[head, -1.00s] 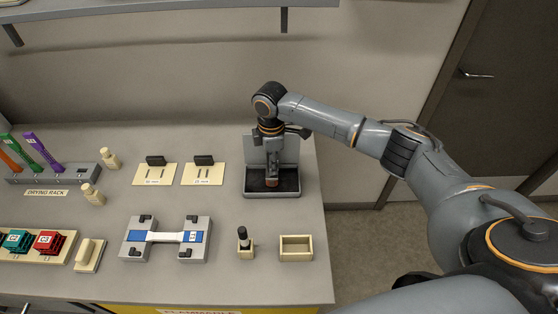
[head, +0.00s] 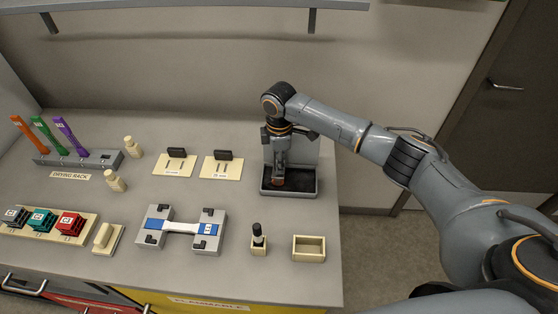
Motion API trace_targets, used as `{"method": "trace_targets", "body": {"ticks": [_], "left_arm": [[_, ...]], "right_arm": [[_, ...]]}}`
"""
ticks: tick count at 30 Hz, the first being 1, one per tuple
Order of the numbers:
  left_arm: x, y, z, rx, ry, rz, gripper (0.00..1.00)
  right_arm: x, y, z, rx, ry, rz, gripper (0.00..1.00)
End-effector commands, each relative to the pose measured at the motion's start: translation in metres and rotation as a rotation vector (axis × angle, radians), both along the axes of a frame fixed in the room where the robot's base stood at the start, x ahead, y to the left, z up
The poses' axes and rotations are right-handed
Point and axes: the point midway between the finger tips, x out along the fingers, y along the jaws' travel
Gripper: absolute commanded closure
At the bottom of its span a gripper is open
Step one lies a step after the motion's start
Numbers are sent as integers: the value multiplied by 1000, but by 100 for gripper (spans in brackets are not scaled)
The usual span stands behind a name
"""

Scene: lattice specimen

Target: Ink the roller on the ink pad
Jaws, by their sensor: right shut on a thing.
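The ink pad is a dark, shallow tray (head: 305,190) with an upright grey back plate (head: 303,153), at the right end of the counter. My right gripper (head: 278,172) points down over the tray and is shut on the roller. The roller itself is mostly hidden by the gripper; a small reddish-brown part (head: 278,182) shows low at the tray. I cannot tell whether it touches the pad surface. My left gripper is not in view.
A specimen (head: 182,227) lies across a grey fixture (head: 150,241). Nearby are a small black-topped bottle (head: 258,234), an empty beige box (head: 309,248), two cards with black clips (head: 221,168), a drying rack (head: 80,160) with coloured strips, and lattice blocks (head: 70,223). Open floor lies right of the counter.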

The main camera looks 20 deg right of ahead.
Motion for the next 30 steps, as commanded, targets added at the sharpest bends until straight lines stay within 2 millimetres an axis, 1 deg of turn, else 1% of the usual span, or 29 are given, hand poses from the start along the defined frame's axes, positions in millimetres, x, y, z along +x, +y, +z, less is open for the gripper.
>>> {"method": "trace_targets", "body": {"ticks": [1,9,17,27,30], "left_arm": [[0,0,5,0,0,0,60],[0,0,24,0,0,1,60],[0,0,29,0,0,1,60],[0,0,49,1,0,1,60],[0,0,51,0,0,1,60]], "right_arm": [[-1,-4,2,-1,0,-2,100],[-12,-24,2,-2,1,-1,100],[-16,-33,-1,-3,2,-1,100],[-29,-58,0,-2,4,-2,100],[-31,-61,-2,-1,3,0,100]]}}
